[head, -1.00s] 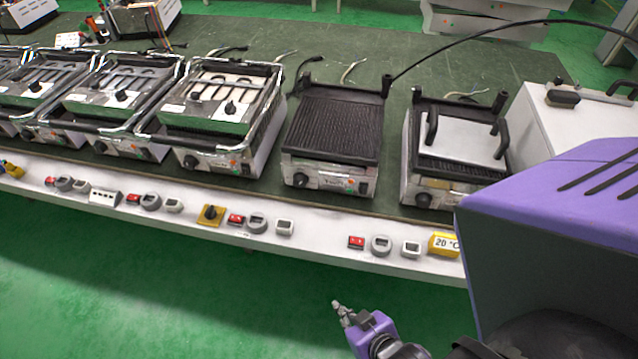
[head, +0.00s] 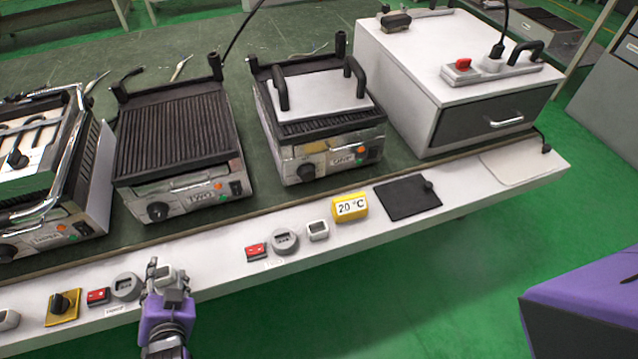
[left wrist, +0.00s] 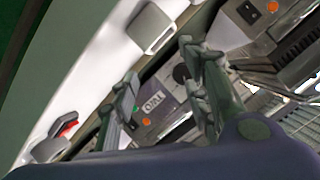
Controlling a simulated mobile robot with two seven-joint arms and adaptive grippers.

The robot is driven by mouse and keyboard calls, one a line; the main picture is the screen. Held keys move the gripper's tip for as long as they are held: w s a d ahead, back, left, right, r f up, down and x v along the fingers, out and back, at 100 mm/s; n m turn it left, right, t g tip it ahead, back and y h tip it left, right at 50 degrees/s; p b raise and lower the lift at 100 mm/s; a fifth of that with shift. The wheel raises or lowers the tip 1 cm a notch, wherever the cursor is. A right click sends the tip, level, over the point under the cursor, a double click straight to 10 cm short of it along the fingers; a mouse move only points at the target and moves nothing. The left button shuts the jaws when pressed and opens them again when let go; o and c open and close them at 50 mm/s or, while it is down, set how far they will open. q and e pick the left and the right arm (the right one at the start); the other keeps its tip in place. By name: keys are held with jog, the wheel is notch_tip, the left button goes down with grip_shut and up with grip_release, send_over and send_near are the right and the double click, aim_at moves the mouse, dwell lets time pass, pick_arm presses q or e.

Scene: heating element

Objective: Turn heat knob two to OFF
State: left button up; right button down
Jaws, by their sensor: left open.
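The grill labelled TWO (head: 178,145) has a ribbed black plate and stands on the green bench. Its round black knob (head: 158,211) is on the left of its front panel. In the left wrist view the panel's label (left wrist: 151,104) shows, and a dark round part that looks like the knob (left wrist: 181,73) lies beyond the fingers, partly hidden. The knob's setting is too small to read. My left gripper (head: 169,276) is open and empty, over the white front ledge below the knob and apart from it. It also fills the left wrist view (left wrist: 165,90). My right gripper is out of view.
The white ledge (head: 215,282) carries red switches (head: 98,296), grey dials (head: 285,241) and a yellow 20 °C display (head: 350,207). Another grill (head: 45,170) stands to the left.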

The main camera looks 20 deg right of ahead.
pick_arm(q)
jog(key=m+t+b, duration=0.1)
jog(key=b, duration=0.1)
send_near(162, 218)
jog(key=b+x, duration=0.1)
jog(key=x, duration=0.7)
jog(key=shift+w+r, duration=0.15)
jog(key=shift+w, duration=0.05)
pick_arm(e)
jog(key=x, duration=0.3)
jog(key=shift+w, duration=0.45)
pick_arm(q)
jog(key=c, duration=1)
jog(key=shift+s, duration=0.1)
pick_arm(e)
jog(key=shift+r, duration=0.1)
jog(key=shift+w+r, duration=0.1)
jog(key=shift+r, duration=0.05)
